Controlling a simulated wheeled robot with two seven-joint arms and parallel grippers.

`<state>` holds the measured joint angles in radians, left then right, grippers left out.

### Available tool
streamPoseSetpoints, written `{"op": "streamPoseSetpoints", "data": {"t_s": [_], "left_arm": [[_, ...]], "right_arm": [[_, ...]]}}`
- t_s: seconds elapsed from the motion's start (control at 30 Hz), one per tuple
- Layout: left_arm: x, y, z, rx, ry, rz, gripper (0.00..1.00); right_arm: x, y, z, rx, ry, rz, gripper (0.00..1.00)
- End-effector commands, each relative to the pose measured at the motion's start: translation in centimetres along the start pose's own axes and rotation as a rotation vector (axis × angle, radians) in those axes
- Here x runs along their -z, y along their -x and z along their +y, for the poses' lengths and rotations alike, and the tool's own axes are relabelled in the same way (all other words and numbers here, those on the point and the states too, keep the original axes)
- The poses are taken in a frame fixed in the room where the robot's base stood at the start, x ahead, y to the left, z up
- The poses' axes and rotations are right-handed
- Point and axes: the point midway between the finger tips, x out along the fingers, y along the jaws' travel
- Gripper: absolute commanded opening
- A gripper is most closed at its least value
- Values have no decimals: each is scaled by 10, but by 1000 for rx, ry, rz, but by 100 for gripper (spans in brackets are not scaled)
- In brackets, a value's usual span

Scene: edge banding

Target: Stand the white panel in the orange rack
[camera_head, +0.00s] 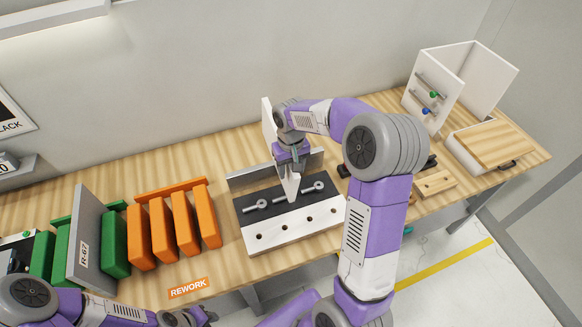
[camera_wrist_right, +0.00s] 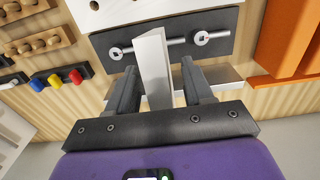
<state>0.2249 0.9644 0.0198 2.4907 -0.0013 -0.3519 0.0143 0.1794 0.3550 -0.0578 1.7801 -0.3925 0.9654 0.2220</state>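The white panel (camera_head: 267,122) stands upright on edge in the dark clamp fixture (camera_head: 247,217) in the middle of the bench. My right gripper (camera_head: 291,166) reaches down over it. In the right wrist view the panel (camera_wrist_right: 155,65) lies between the two fingers of my right gripper (camera_wrist_right: 160,75), with narrow gaps showing beside it. The orange rack (camera_head: 182,222), with several upright dividers and open slots, stands left of the fixture. My left gripper (camera_head: 190,318) is low at the bottom left, partly cut off, and its fingers are unclear.
A green rack (camera_head: 115,243) holding a grey labelled panel (camera_head: 84,238) stands left of the orange rack. A REWORK label (camera_head: 188,288) lies in front. A white cabinet (camera_head: 437,85) and a wooden-topped box (camera_head: 493,145) stand at the right. Bench between orange rack and fixture is clear.

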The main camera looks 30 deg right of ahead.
Motion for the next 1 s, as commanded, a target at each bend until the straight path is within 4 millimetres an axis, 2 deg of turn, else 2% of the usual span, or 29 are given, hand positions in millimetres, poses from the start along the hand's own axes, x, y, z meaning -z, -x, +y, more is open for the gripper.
{"op": "streamPoseSetpoints", "data": {"t_s": [0.27,0.37,0.7,0.83,1.0], "left_arm": [[0,7,2,0,0,0,27],[0,7,3,0,0,0,27],[0,8,3,0,0,0,27],[0,8,3,0,0,0,27],[0,9,3,0,0,0,27]], "right_arm": [[0,9,0,0,-1,1,51],[2,24,0,0,-1,6,51],[1,98,0,1,0,5,51],[1,117,0,0,1,3,51],[0,128,0,0,0,1,51]]}}
